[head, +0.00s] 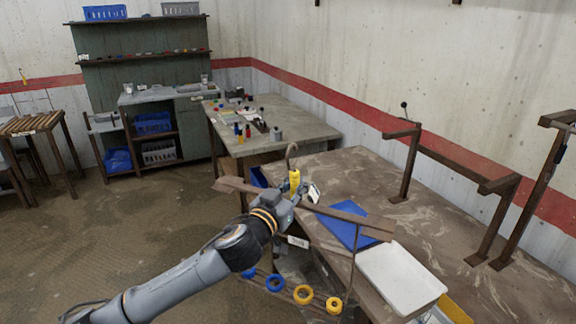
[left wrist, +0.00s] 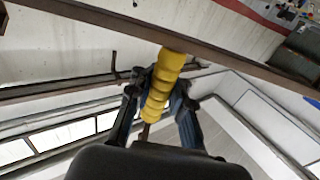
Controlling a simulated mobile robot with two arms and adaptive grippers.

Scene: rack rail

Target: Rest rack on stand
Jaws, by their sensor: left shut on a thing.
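The rack is a brown metal frame with a long top bar (head: 238,187), a yellow ribbed grip (head: 294,181) and a grey hook above the grip. My left gripper (head: 298,192) is shut on the yellow grip, and the bar is at the near edge of the workbench. In the left wrist view the grip (left wrist: 162,85) sits between both fingers, with a brown bar across its end. The stand (head: 455,162), brown posts with crossbars, is on the bench to the right, apart from the rack. My right gripper is not in view.
The workbench (head: 440,230) holds a blue panel (head: 340,229) and a white tray (head: 400,276) near its front edge. Blue and yellow rings (head: 303,294) show below the rack bar. A second table (head: 275,112) with small items stands behind. Open floor lies left.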

